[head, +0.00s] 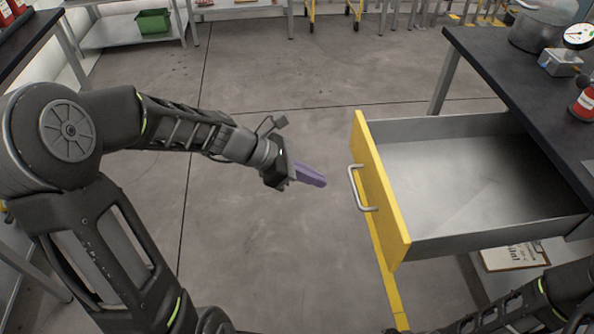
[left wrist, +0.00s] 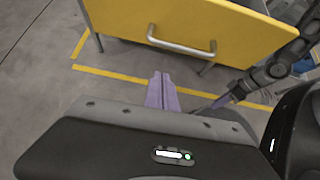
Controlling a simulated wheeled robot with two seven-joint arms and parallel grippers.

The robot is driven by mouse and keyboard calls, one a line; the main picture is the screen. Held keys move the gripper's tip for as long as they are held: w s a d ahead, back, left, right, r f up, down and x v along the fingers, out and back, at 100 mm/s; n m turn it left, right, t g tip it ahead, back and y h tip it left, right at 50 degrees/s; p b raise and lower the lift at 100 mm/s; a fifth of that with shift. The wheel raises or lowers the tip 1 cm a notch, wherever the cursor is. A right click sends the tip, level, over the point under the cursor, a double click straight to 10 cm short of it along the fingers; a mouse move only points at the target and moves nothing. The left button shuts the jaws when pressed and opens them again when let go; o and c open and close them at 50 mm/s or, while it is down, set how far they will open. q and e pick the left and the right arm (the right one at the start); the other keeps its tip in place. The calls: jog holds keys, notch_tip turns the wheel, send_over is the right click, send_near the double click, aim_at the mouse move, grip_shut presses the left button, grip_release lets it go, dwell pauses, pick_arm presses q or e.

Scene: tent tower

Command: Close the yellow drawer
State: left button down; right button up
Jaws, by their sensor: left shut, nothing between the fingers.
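The yellow drawer (head: 376,195) is pulled far out from under the dark workbench at the right of the head view. Its grey inside looks empty. A metal bar handle (head: 361,188) is on its yellow front. My left gripper (head: 322,180), with purple fingers, is shut and empty. It is left of the handle in the head view, with a gap between them. In the left wrist view the purple fingertips (left wrist: 161,75) point toward the drawer front (left wrist: 220,30) and its handle (left wrist: 181,46), apart from both. My right gripper does not show in the head view; purple fingers (left wrist: 222,101) appear at the right of the left wrist view.
A clipboard (head: 512,256) lies below the drawer. The floor left of the drawer is clear. A green bin (head: 153,21) sits on a far shelf.

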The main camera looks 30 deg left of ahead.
pick_arm(q)
jog(key=w+d, duration=0.1)
jog(key=d, duration=0.1)
jog(key=w+d, duration=0.1)
jog(key=d, duration=0.1)
jog(key=shift+w+r, duration=0.1)
jog(key=shift+w, duration=0.2)
